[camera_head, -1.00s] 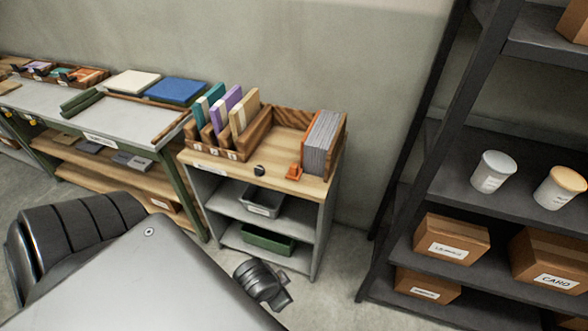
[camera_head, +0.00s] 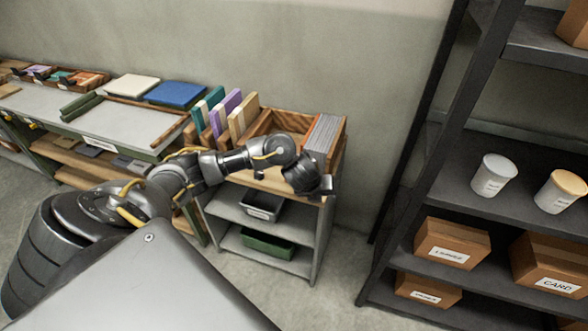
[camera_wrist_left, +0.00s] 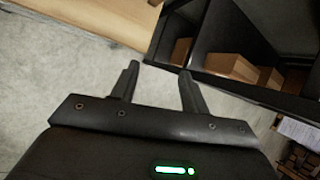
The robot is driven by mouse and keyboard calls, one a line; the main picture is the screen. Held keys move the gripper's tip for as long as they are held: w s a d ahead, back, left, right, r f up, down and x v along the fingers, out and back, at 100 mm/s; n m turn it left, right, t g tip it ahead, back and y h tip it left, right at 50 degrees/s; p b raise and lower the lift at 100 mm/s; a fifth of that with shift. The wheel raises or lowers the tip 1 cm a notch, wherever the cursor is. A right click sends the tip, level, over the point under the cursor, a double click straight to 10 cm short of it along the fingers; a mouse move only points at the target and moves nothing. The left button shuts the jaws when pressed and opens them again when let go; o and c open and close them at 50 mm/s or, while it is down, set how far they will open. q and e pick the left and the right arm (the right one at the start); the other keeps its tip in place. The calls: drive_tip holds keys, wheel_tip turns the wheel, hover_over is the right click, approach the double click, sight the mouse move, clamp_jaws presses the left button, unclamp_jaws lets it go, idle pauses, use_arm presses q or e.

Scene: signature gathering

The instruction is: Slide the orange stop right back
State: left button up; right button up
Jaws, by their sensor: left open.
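My left gripper (camera_head: 325,186) is over the front right of the cabinet top. In the left wrist view its two fingers (camera_wrist_left: 160,84) are apart with nothing between them. My right gripper is not in view.
Purple, teal and tan folders (camera_head: 228,108) stand upright in the rack's left part. Grey and green bins (camera_head: 268,246) sit on the cabinet's shelves. A dark shelf unit with white tubs (camera_head: 494,175) and cardboard boxes (camera_head: 451,241) stands to the right, with clear floor between.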

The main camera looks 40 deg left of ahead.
use_arm(q)
drive_tip(key=a+r+m+g+y, duration=0.1)
drive_tip(key=a+r, duration=0.2)
drive_tip(key=a, duration=0.4)
drive_tip(key=a+r+m+g+y, duration=0.1)
drive_tip(key=a+r+m, duration=0.15)
drive_tip(key=a, duration=0.45)
drive_tip(key=shift+n, duration=0.45)
drive_tip(key=b+x, duration=0.4)
drive_tip(key=x, duration=0.2)
drive_tip(key=shift+w+r, duration=0.1)
drive_tip(key=shift+w, duration=0.1)
drive_tip(key=shift+x, duration=1.2)
drive_tip(key=shift+w+a+f, duration=0.25)
drive_tip(key=shift+w+f, duration=0.3)
drive_tip(key=shift+f, duration=0.3)
drive_tip(key=shift+c, duration=0.4)
clamp_jaws()
